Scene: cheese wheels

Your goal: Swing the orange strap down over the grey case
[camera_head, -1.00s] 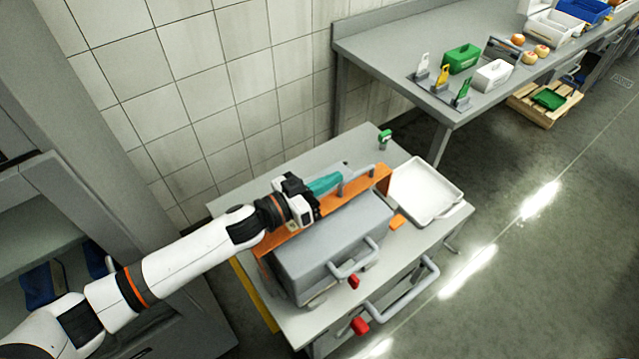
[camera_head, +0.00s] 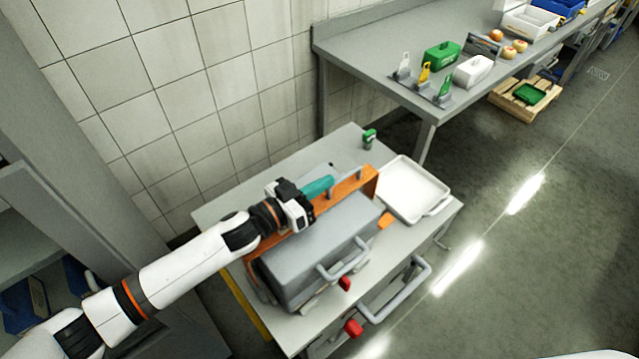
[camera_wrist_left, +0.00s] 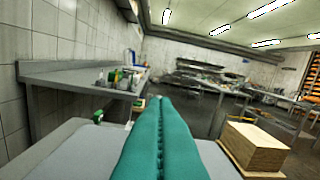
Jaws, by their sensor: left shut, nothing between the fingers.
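The grey case (camera_head: 318,250) sits on the light grey cart, its handle facing front. My left gripper (camera_head: 325,183) is shut and empty. Its teal fingers are just behind the strap, left of that handle, and the wrist hides part of the strap. I cannot tell whether they touch the strap. The left wrist view shows the two teal fingers (camera_wrist_left: 160,135) pressed together. My right gripper is out of view.
A white tray (camera_head: 408,187) lies right of the case. A small green item (camera_head: 369,138) stands at the cart's back corner. Red-ended handles (camera_head: 353,327) stick out in front. A tiled wall is behind; open floor lies right.

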